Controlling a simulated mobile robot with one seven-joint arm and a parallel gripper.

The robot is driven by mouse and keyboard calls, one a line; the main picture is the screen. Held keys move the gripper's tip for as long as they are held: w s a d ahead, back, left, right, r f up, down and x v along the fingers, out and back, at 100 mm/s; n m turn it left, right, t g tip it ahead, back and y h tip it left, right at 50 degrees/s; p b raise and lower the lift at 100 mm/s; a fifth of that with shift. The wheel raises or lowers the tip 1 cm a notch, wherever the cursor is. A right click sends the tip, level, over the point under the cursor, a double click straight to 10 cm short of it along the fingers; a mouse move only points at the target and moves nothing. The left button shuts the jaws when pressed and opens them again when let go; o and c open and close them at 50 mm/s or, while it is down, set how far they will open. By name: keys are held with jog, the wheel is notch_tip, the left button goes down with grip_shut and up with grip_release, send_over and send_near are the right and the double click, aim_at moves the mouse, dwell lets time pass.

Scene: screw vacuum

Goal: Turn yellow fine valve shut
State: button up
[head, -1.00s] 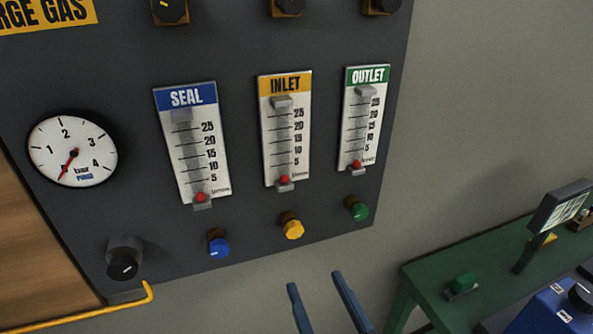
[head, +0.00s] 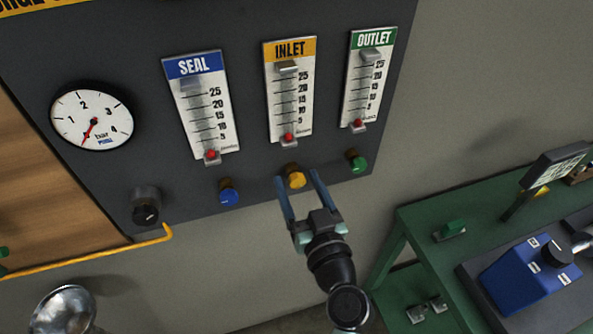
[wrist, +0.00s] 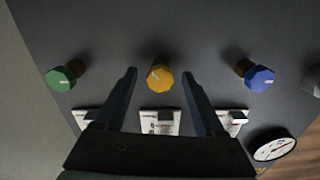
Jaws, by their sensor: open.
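The yellow fine valve (head: 296,180) is a small yellow knob on a brass stem, below the INLET flowmeter (head: 289,92) on the dark panel. My gripper (head: 296,180) is open, with its two blue-grey fingers reaching up to either side of the yellow knob in the head view. In the wrist view the yellow knob (wrist: 160,77) lies between the fingertips (wrist: 159,72), apart from both. A pale mark shows on the knob's face there. The red float in the INLET meter sits at the bottom of its scale. Whether the fingertips are level with the knob in depth is hard to tell.
A blue knob (head: 229,193) is left of the yellow one and a green knob (head: 357,161) is right of it. A black knob (head: 146,207), a yellow pipe (head: 120,246) and a pressure gauge (head: 91,117) are further left. A green table (head: 420,225) stands at right.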

jog(key=shift+x, duration=0.8)
jog(key=shift+c, duration=0.2)
grip_shut()
